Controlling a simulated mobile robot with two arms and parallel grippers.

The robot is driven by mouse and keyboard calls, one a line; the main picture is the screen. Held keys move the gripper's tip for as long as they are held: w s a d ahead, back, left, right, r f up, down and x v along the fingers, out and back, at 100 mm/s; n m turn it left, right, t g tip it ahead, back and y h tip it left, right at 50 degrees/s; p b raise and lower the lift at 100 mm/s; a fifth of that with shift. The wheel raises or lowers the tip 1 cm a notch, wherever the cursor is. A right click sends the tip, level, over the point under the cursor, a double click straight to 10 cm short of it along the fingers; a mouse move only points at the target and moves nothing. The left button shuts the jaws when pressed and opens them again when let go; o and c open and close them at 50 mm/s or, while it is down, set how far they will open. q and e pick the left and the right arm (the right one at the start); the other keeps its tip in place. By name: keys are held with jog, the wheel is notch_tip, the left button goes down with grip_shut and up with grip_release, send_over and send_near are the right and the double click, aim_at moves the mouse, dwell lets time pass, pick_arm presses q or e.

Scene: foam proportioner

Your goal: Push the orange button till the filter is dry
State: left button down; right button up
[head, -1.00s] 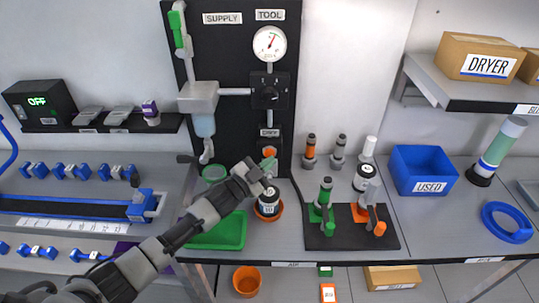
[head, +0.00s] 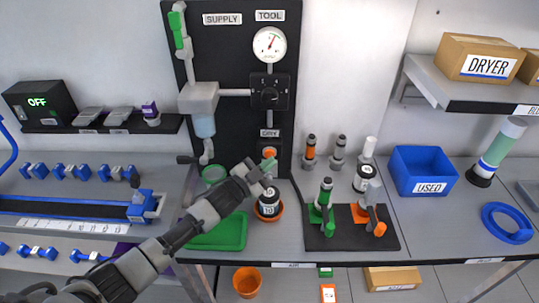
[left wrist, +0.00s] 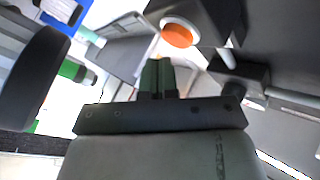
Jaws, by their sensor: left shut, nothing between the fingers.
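The orange button (head: 270,151) sits under the DRY label on the black panel in the head view. It shows larger as an orange disc in a pale ring in the left wrist view (left wrist: 178,34). My left gripper (head: 268,164) is shut and empty just below the button, its green fingers pointing up toward the panel. The fingers (left wrist: 157,75) also show shut together in the left wrist view, with the button beyond and to their right; I cannot tell whether they touch it. A black and white cylinder (head: 268,202), perhaps the filter, stands in an orange dish below the gripper. My right gripper is out of view.
A green tray (head: 230,232) lies beside the dish. A black stand (head: 322,236) with green and orange parts and a blue USED bin (head: 423,169) are to the right.

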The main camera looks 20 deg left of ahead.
pick_arm(q)
jog(key=shift+w+a, duration=0.1)
jog(key=shift+w, duration=0.1)
dwell(0.6)
jog(key=shift+w, duration=0.25)
jog(key=shift+w+a+b, duration=0.2)
jog(key=shift+w+b, duration=0.15)
jog(key=shift+b, duration=0.1)
dwell(0.7)
jog(key=shift+s+r, duration=0.1)
jog(key=shift+s+d+p, duration=0.25)
jog(key=shift+s+p, duration=0.25)
jog(key=shift+s, duration=0.2)
jog(key=shift+s, duration=0.1)
